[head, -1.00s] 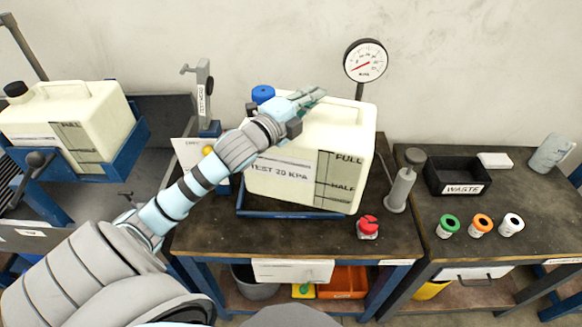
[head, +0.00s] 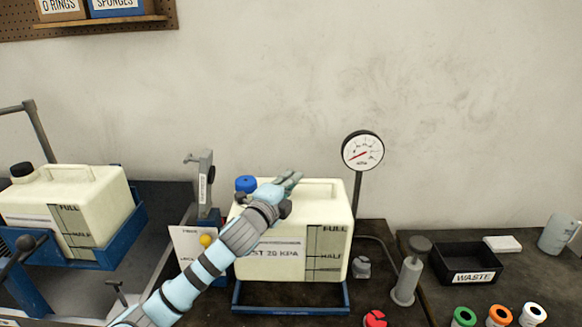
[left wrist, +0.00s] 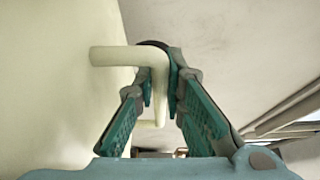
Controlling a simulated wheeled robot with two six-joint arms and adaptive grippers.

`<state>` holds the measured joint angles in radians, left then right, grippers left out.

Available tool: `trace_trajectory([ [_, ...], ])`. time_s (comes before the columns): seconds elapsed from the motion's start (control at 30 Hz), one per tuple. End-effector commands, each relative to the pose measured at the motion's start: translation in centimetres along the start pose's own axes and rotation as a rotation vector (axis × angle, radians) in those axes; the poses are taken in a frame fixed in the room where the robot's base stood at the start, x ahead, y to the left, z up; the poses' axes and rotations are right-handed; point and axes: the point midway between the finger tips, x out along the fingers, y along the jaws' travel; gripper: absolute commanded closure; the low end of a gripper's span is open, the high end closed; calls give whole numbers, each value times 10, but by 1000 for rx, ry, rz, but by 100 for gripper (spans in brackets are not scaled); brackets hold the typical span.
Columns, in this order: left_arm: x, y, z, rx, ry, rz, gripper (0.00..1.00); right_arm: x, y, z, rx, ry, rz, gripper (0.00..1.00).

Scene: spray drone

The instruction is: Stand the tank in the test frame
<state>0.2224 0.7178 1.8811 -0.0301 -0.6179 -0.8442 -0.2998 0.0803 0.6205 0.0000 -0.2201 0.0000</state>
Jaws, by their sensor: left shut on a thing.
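The cream tank (head: 300,215) has a blue cap, FULL and HALF marks and a TEST 20 KPA label. It is upright, with its bottom a little above the low blue test frame (head: 290,311) on the bench. My left gripper (head: 287,183) is shut on the tank's top handle, which my arm partly hides in the head view. In the left wrist view, the pale handle (left wrist: 115,56) passes between the green-padded fingers (left wrist: 165,105). My right gripper is out of view.
A grey post (head: 205,185) stands left of the tank, near a white card. A pressure gauge (head: 363,151), grey hand pump (head: 408,278) and red knob (head: 375,318) are at right. A second tank (head: 70,210) sits in a blue cradle at left. A black waste bin (head: 468,262) is further right.

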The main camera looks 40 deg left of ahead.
Motion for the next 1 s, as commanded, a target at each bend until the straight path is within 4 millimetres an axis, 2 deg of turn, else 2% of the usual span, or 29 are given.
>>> trace_trajectory([
  [0.03, 0, 18, -1, -1, 2, -2, 100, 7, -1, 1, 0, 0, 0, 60],
  [0.1, 0, 37, -1, 0, 2, -4, 100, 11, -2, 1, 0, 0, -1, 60],
  [0.2, 0, 55, -1, 1, 4, -6, 100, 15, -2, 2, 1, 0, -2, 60],
  [0.37, 0, 70, -1, 2, 3, -8, 100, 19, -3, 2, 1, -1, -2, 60],
  [0.5, 0, 97, 0, 0, 3, -5, 100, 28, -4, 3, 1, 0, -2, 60],
  [0.6, 0, 109, 0, 0, 1, -1, 100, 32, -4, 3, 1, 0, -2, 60],
  [0.8, 0, 112, 1, 0, -2, 4, 100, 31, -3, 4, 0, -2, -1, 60],
  [0.83, -1, 115, 2, -3, -5, 12, 87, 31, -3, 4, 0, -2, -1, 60],
  [0.9, -1, 115, 2, -2, -5, 12, 75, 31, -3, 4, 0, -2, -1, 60],
  [0.93, 0, 114, 2, -2, -5, 12, 71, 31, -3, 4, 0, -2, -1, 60],
  [1.0, 0, 114, 2, -2, -5, 10, 70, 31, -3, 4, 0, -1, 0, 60],
])
